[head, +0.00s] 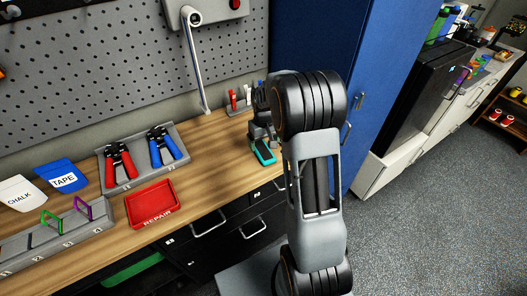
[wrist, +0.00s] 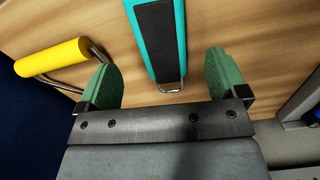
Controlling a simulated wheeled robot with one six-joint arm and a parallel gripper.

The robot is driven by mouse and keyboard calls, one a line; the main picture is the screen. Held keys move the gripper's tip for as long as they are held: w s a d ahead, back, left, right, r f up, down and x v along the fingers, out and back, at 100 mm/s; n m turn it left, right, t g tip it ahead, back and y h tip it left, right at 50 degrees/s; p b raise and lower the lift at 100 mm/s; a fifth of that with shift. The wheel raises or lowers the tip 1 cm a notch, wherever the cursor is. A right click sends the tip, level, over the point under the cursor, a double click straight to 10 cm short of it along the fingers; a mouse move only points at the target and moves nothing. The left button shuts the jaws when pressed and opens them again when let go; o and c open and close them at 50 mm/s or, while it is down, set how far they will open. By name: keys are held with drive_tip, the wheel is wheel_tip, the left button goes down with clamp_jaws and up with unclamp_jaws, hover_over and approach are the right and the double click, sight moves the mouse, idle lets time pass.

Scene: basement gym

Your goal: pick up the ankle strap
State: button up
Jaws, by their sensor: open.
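The ankle strap (wrist: 157,38) is a teal band with a black pad and a metal ring at its near end. It lies on the wooden workbench and runs out of the top of the wrist view. In the head view its teal end (head: 264,152) shows near the bench's front edge, the rest hidden by my arm and gripper. My gripper (wrist: 163,78) is open and empty, its two green finger pads on either side of the strap's line. The ring end lies between the pads in the picture, with no visible contact.
A yellow-handled metal piece (wrist: 50,57) lies close to the left finger. On the workbench (head: 212,140) are a red repair tray (head: 152,203), red clippers (head: 119,160) and blue clippers (head: 165,146). A blue cabinet (head: 376,70) stands right of the bench.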

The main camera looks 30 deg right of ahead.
sight(264, 151)
drive_tip(key=shift+f+p, duration=0.75)
drive_tip(key=shift+f, duration=1.85)
drive_tip(key=shift+c, duration=0.2)
drive_tip(key=c, duration=1)
drive_tip(key=shift+r, duration=0.1)
